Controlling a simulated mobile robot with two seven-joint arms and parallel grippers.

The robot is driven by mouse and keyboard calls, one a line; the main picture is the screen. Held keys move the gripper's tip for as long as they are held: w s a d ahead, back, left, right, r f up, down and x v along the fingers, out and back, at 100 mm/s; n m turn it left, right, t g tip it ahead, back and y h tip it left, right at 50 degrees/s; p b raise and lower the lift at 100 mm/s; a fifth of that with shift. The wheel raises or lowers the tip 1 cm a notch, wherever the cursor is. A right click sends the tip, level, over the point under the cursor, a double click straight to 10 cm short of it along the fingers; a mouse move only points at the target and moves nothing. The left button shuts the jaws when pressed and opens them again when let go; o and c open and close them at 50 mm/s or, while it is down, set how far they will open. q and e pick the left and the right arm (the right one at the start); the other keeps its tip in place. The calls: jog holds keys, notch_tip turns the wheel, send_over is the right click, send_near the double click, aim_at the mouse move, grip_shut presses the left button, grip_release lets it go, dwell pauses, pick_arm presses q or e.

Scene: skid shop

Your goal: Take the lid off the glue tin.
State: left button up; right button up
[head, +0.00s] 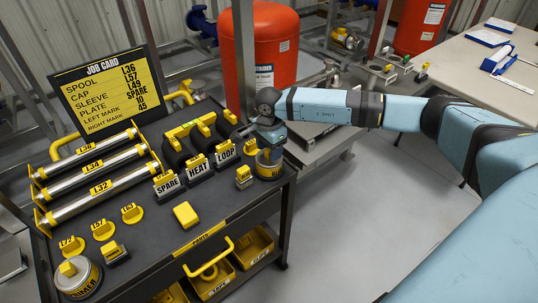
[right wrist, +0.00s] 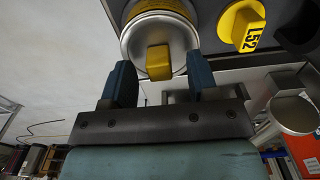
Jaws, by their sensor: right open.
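A tin with a yellow label (head: 268,172) stands at the right edge of the black cart top. In the right wrist view it has a silvery lid (right wrist: 132,48) with a yellow block knob (right wrist: 158,62). Its label is too hidden to read whole. My right gripper (head: 268,140) comes down over this tin; in the right wrist view its fingers (right wrist: 160,84) are open, one on either side of the knob, with gaps. A second tin (head: 78,285), with a yellow-knobbed lid, stands at the front left corner. I cannot tell which holds glue. My left gripper is not in view.
The black cart (head: 160,228) also holds metal rollers (head: 100,165), small holders marked SPARE, HEAT and LOOP (head: 196,168), and yellow number pieces such as L52 (right wrist: 242,25). A job card (head: 103,88) stands behind. Yellow bins (head: 212,278) sit below. Open floor lies right of the cart.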

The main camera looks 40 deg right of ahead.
jog(key=shift+f, duration=0.6)
jog(key=c, duration=1)
jog(key=shift+r, duration=0.1)
